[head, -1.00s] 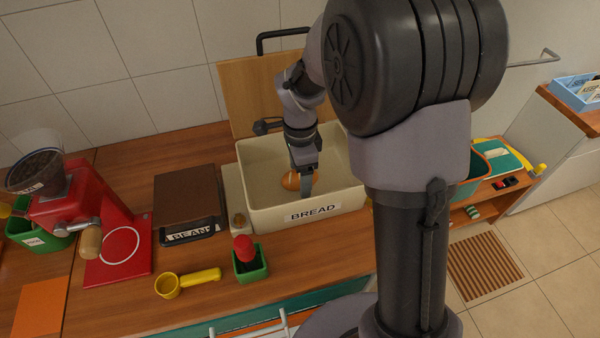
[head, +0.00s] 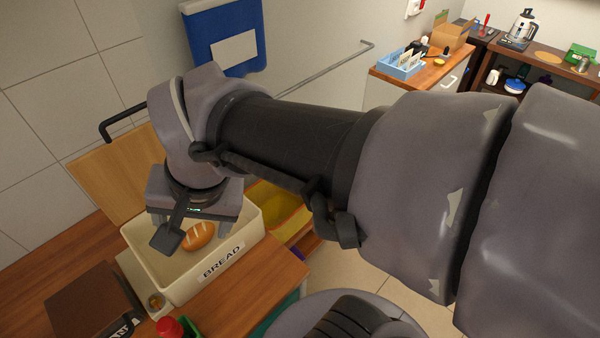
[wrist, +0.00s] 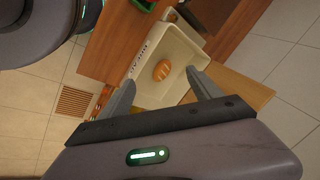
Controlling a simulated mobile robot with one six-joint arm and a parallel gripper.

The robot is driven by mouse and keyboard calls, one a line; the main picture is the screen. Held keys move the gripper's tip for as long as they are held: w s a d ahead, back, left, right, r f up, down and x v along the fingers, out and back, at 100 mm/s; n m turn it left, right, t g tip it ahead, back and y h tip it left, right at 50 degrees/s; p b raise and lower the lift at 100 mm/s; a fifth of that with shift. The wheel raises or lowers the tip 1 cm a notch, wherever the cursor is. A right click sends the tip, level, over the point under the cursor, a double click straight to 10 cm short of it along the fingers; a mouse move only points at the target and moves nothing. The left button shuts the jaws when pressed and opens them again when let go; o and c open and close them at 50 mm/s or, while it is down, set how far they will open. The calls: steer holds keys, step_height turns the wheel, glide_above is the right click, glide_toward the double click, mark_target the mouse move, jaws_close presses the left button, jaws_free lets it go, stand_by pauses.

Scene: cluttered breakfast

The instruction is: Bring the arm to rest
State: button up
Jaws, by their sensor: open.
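My gripper (head: 200,232) hangs above the cream bin labelled BREAD (head: 180,288) in the head view. Its fingers are apart, with nothing between them. A brown bread loaf (head: 198,236) with pale slashes lies inside the bin. In the wrist view my gripper (wrist: 161,88) has its two fingers spread wide, and the loaf (wrist: 161,69) shows beyond them on the bin's floor, clear of both. My arm crosses the middle of the head view and hides part of the counter.
The wooden lid (head: 118,178) stands open behind the bin. A brown box (head: 92,305) and a red-topped item (head: 169,327) are at its left and front. A wall rail (head: 320,70) runs behind my arm. A yellow container (head: 278,208) is right of the bin.

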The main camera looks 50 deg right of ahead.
steer(key=s+n, duration=0.1)
steer(key=s+n+t, duration=0.1)
steer(key=s, duration=0.1)
steer(key=s+a+n, duration=0.1)
steer(key=s+n, duration=0.1)
steer(key=shift+s+f+t+y, duration=0.15)
steer(key=shift+t+y, duration=0.15)
stand_by(0.5)
